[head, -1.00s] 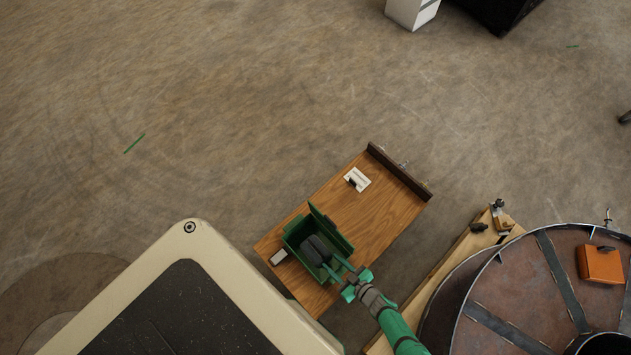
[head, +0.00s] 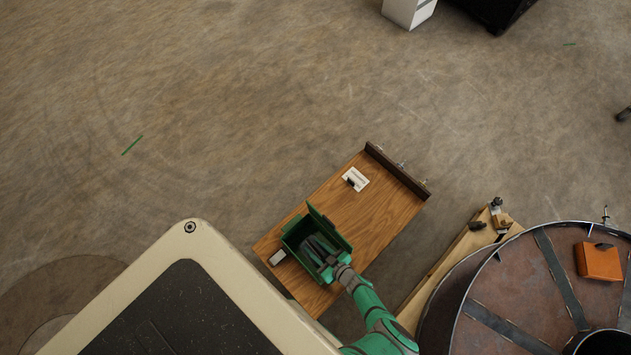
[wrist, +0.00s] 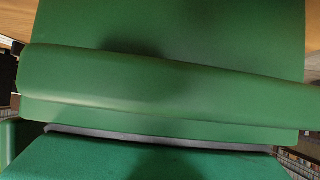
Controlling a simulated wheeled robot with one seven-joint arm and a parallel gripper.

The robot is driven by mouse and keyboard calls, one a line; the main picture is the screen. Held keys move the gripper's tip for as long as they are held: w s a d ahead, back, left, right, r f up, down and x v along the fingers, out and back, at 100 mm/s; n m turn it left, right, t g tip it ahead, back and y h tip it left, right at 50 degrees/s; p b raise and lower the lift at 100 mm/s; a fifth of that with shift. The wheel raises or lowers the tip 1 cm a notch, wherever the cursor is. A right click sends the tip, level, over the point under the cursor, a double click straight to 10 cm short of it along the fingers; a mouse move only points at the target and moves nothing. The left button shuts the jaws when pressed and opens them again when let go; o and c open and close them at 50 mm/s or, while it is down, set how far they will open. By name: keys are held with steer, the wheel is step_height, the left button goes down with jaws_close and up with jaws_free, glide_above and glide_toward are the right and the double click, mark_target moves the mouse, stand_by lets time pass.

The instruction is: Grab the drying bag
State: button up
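A green open-topped box (head: 343,242) with its lid raised stands on a wooden board. Inside it lies a dark grey, rounded thing (head: 316,246), which I take to be the drying bag; my arm partly covers it in the head view. My gripper (head: 328,265) is over the right part of the box, at or within its opening. Its fingers are too small and hidden to show whether they are open or touch the bag. In the wrist view, green surfaces (wrist: 160,95) fill the picture, with a thin dark grey strip (wrist: 160,137) between them.
The wooden board (head: 375,215) has a dark raised end strip (head: 397,171) with small fittings. A white plate (head: 355,179) and a small pale block (head: 278,257) lie on it. A large steel reel (head: 530,290) stands to the right.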

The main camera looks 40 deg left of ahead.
steer(key=shift+s+a+f, duration=0.1)
steer(key=shift+a, duration=0.15)
steer(key=shift+c, duration=0.7)
jaws_close()
